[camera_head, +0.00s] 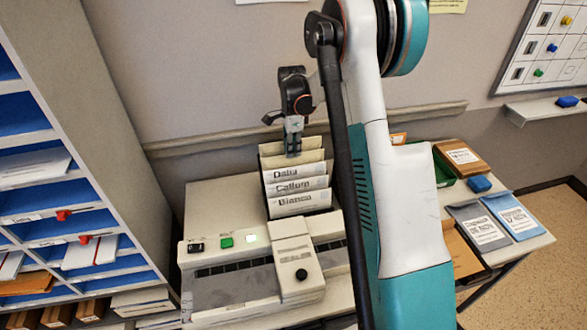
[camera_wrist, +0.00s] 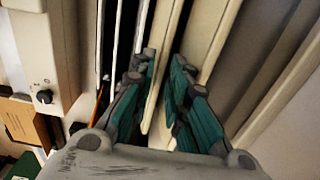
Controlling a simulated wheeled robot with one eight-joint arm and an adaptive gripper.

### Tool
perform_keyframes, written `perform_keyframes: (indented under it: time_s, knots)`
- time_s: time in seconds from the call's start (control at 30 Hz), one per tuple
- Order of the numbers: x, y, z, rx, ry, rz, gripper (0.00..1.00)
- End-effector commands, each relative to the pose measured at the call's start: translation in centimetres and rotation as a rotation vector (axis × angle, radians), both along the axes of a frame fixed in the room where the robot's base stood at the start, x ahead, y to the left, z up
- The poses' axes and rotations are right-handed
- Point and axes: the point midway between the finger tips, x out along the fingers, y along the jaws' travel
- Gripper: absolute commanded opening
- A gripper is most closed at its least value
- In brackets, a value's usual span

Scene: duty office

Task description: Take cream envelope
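Cream envelopes (camera_head: 278,148) stand upright at the back of a file holder, behind cards labelled Dalia (camera_head: 312,170), Callum and Bianca. My gripper (camera_head: 293,150) points down into the back of this row, its fingertips overlapping the cream envelopes. In the wrist view, my gripper (camera_wrist: 165,65) has its two teal fingers apart. One cream envelope (camera_wrist: 157,98) runs between them, with visible gaps, so it does not look clamped. Another cream edge (camera_wrist: 208,35) lies just to the right, by the right finger. The envelopes' lower parts are hidden.
A cream machine (camera_head: 245,285) with a green button stands in front of the holder. A shelf unit (camera_head: 75,190) with blue compartments rises at left. Folders (camera_head: 478,225) and a blue box (camera_head: 479,184) lie at right. The wall is close behind.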

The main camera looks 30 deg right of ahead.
Motion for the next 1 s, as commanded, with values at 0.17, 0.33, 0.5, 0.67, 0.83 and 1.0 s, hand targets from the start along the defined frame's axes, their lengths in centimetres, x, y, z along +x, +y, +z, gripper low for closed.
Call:
perform_keyframes:
  time_s: [0.17,0.33,0.5,0.67,0.83,1.0]
  knots:
    - [-0.1,-0.2,-2.7,0.000,0.000,0.000,0.15]
    - [-0.1,-0.2,-3.2,0.000,0.000,0.000,0.15]
    - [-0.1,-0.2,-3.1,0.000,0.000,0.000,0.02]
    - [-0.1,-0.2,-3.1,0.000,-0.001,0.000,0.00]
    - [0.0,-0.3,-3.1,-0.001,-0.003,0.000,0.00]
    - [0.0,-0.3,-3.0,-0.001,-0.004,0.000,0.00]
